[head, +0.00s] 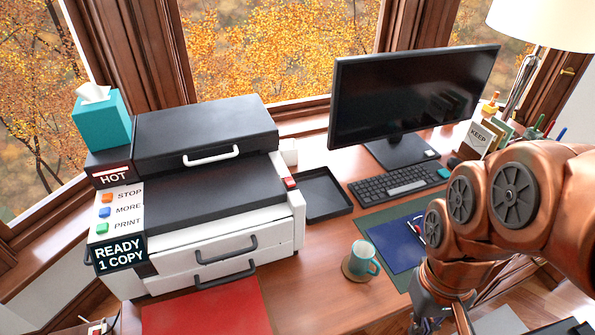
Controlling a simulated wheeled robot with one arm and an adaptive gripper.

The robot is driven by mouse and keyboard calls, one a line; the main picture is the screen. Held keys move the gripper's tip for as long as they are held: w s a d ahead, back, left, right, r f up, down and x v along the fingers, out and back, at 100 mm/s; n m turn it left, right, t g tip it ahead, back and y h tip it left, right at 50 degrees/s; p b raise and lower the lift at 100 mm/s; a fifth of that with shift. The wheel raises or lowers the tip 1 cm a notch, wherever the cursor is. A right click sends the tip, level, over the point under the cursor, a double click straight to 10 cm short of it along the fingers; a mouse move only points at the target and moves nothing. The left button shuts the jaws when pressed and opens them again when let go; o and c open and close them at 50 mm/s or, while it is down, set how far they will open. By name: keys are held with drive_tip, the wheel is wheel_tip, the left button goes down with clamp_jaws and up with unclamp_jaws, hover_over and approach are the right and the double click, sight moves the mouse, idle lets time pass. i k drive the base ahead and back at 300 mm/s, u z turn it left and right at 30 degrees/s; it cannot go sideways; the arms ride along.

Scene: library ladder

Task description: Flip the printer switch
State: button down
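The printer (225,235) is white and dark grey and stands on the left of the wooden desk. A small red switch (290,183) on a white mount sits at its right side, near the black tray; its exact position is too small to tell. The printer's front panel has STOP (107,198), MORE (105,212) and PRINT (102,228) buttons, and its display (119,254) reads "READY 1 COPY". My gripper (440,325) is at the bottom edge, right of the printer and apart from it. Its fingertips are cut off or hard to make out.
A teal mug (363,260) on a coaster stands between the printer and my arm. An empty black tray (323,194), keyboard (398,184) and monitor (410,100) lie behind. A teal tissue box (102,122) sits on the printer. A red mat (205,308) lies in front.

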sight(289, 180)
drive_tip(key=u, duration=0.05)
drive_tip(key=k, duration=0.45)
drive_tip(key=u, duration=1.55)
drive_tip(key=i, duration=0.5)
drive_tip(key=u, duration=0.05)
